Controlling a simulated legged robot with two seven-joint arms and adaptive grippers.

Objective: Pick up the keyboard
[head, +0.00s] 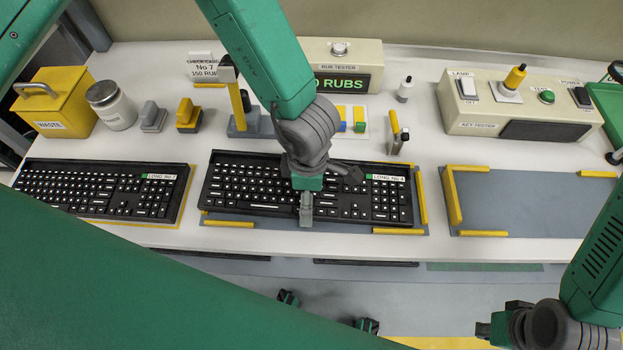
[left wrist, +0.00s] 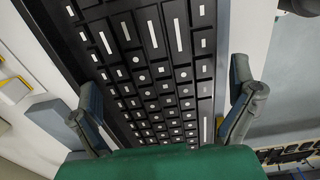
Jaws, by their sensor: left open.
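A black keyboard (head: 250,187) labelled "LONG No 4" lies on a grey mat in the middle of the table. My left gripper (head: 306,205) is above its middle, pointing down and hiding some keys. In the left wrist view the keyboard (left wrist: 160,75) runs between the two spread fingers of my left gripper (left wrist: 165,115), one finger towards each long edge; I cannot tell whether they touch it. A second black keyboard (head: 95,190), labelled "LONG No 7", lies at the left. My right gripper (head: 490,328) is low at the right, in front of the table; its fingers are unclear.
Yellow corner guides (head: 229,223) edge the middle mat. An empty grey mat (head: 540,205) lies at the right. Behind stand a yellow waste bin (head: 55,105), a jar (head: 112,106), a rub tester (head: 345,62) and a key tester (head: 520,110).

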